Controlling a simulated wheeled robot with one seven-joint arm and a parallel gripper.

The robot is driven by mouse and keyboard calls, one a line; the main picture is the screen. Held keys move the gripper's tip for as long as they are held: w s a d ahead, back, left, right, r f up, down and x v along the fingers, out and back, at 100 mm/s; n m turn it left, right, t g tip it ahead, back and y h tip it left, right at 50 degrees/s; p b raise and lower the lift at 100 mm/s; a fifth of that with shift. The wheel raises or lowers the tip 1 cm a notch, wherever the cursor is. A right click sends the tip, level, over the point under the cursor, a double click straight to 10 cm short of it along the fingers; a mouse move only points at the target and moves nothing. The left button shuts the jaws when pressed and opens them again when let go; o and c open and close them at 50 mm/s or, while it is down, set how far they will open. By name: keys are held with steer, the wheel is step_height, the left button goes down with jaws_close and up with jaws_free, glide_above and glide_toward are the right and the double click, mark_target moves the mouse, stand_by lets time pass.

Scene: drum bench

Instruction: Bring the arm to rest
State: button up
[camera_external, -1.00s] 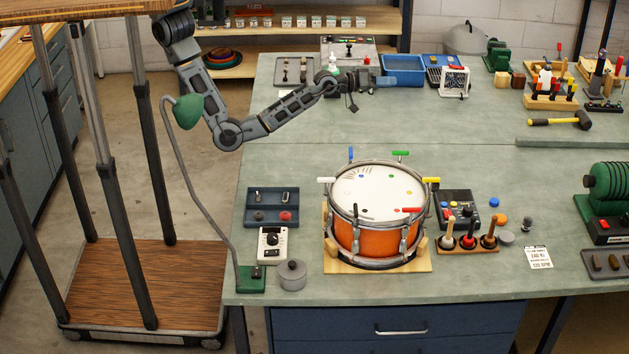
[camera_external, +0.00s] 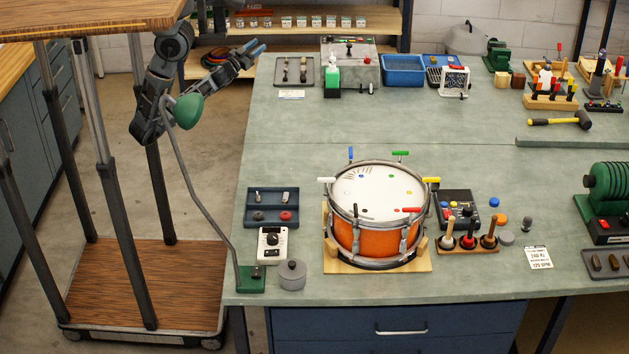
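My arm (camera_external: 150,112) is folded at the left, in front of my column and beyond the bench's left edge. My gripper (camera_external: 256,47) is at the upper left, raised and pointing up and to the right, near the back shelf.
A green lamp (camera_external: 188,111) on a bent stem stands at the bench's left edge, very close to my arm in the picture. An orange drum (camera_external: 372,238) stands on the bench. A green bottle (camera_external: 332,79) and a grey box (camera_external: 351,60) stand at the back.

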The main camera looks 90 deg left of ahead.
steer(key=s+d+f+m+t+h+p, duration=0.15)
steer(key=d+f+m+h, duration=0.3)
steer(key=d, duration=0.75)
steer(key=s+d+f+m+h, duration=0.2)
steer(key=d+f+m+h, duration=0.3)
steer(key=d, duration=0.8)
steer(key=s+d+n+h, duration=0.1)
steer(key=s+d+h, duration=0.1)
steer(key=d, duration=0.7)
steer(key=s+d+r+n+g+h+p, duration=0.1)
steer(key=s+d+n+h, duration=0.1)
steer(key=s+d, duration=0.3)
steer(key=d+h, duration=0.1)
steer(key=d, duration=0.2)
steer(key=shift+d+r+h, duration=0.3)
steer(key=shift+d+h, duration=0.05)
steer(key=shift+d, duration=0.05)
steer(key=shift+g, duration=0.25)
